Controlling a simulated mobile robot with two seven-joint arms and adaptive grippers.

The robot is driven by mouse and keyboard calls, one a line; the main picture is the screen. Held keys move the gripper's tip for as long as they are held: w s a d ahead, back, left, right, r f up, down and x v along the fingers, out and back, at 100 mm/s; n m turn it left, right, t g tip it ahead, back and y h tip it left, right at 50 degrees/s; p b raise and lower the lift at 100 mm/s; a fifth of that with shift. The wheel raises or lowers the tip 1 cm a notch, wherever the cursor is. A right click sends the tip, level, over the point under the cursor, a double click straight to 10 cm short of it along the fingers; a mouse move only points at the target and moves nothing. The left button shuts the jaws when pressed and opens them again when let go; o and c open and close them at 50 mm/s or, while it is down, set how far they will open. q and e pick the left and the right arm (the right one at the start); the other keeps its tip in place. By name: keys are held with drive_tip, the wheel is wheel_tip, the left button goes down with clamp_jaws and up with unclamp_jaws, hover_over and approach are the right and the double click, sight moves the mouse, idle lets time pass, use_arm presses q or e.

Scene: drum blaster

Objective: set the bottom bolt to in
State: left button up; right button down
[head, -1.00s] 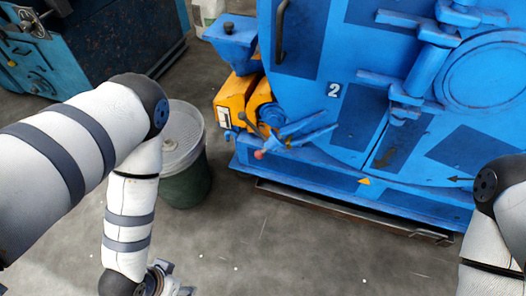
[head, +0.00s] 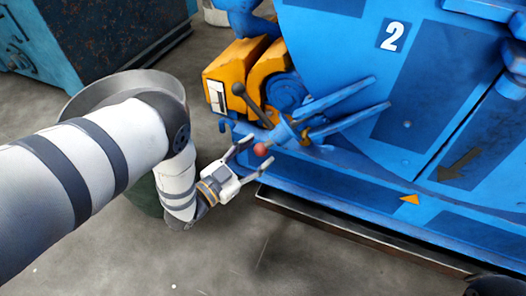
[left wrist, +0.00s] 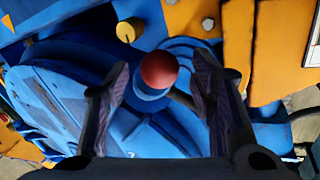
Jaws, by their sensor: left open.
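A red ball knob (head: 261,149) sits at the end of a blue handle with spread arms (head: 335,97), low on the left of the blue machine; this looks like the bottom bolt. My left gripper (head: 254,155) is open, with its fingertips at the red knob. In the left wrist view the red knob (left wrist: 159,70) shows between the two open fingers (left wrist: 160,80), with a visible gap on each side. I cannot tell whether the fingers reach past the knob in depth.
A dark lever (head: 250,103) rises close beside the handle, in front of the orange block (head: 222,70). The machine's lower ledge (head: 350,195) runs to the right. A bucket (head: 90,95) stands behind my left arm. The floor in front is clear.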

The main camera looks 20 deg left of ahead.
use_arm(q)
drive_tip(key=shift+x, duration=1.2)
clamp_jaws()
use_arm(e)
drive_tip(key=shift+s+f, duration=0.15)
drive_tip(key=shift+f, duration=0.05)
